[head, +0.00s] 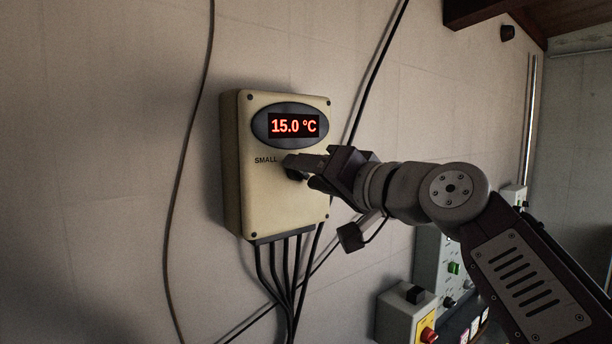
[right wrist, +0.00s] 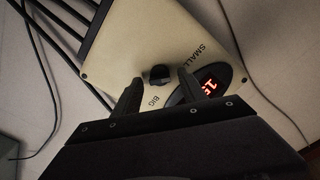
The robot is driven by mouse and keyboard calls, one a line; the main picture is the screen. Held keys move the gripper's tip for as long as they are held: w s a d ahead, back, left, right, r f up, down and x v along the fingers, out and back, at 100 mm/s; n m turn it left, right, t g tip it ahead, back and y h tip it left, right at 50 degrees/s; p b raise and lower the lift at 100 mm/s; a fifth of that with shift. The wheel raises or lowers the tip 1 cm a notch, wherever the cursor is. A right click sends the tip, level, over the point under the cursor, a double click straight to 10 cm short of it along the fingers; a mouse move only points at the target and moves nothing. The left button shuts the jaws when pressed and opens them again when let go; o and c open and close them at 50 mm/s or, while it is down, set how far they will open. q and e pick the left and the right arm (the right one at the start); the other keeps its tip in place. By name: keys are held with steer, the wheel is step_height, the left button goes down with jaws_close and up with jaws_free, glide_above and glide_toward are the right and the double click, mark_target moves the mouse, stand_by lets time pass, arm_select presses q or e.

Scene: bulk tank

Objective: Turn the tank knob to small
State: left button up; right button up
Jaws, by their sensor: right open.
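The tank knob (right wrist: 159,74) is a small dark knob on the front of a cream control box (head: 278,200). In the right wrist view, the word SMALL is printed above and right of it and BIG below it. Which way the knob points I cannot tell. My right gripper (head: 300,170) is open at the box's front, its fingers largely covering the knob in the head view. In the right wrist view, the open right gripper (right wrist: 159,82) has a fingertip on each side of the knob, with gaps showing. My left gripper is not in view.
The box's display (head: 293,126) reads 15.0 °C in red. Several black cables (head: 280,270) hang from its underside. A smaller box with a red knob (head: 428,335) and a grey panel (head: 430,260) are on the wall at lower right. The wall left of the box is clear apart from a cable.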

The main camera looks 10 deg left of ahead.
steer(key=b+v, duration=0.3)
steer(key=v, duration=0.5)
steer(key=shift+s+d, duration=0.1)
steer(key=w+d+f+m+g+h, duration=0.1)
steer(key=w+d+f+m+h, duration=0.2)
steer(key=f, duration=0.9)
steer(key=w+d+f+g+h, duration=0.1)
steer(key=w+d+f+h, duration=0.3)
steer(key=f, duration=0.7)
steer(key=w+d+f+m+g+h, duration=0.15)
steer(key=d+f, duration=0.35)
steer(key=f, duration=0.7)
steer(key=s+d+f+n+g+h, duration=0.1)
steer(key=s+d+f+g+h, duration=0.1)
steer(key=s+d+f, duration=0.4)
steer(key=s+d+f+g+h, duration=0.3)
steer(key=s+d+f, duration=0.3)
steer(key=s+f, duration=0.9)
step_height(320, 180, down, 6)
steer(key=shift+f+n+g, duration=0.1)
steer(key=shift+n+g, duration=0.25)
steer(key=shift+g, duration=0.3)
